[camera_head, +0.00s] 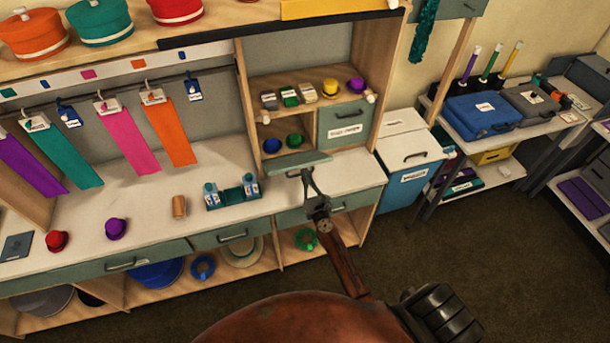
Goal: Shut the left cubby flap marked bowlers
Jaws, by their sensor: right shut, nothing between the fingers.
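The left cubby flap (297,162) is a grey-green panel. It hangs folded down and open at the foot of the small wooden cubby unit (246,100), and no marking on it is readable. Behind it the left cubby is open, with a blue bowler (271,146) and a green bowler (295,140) inside. My right gripper (308,177) is shut and empty, its tips at the front edge of the flap near its handle. I cannot tell whether they touch. My left gripper is not in view.
The right cubby flap (343,117) is closed and labelled. Small bowlers and boxes stand on the shelf above. A teal bottle rack (232,196) stands left of the flap on the white counter (150,215). A blue-and-white bin (405,185) stands to the right.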

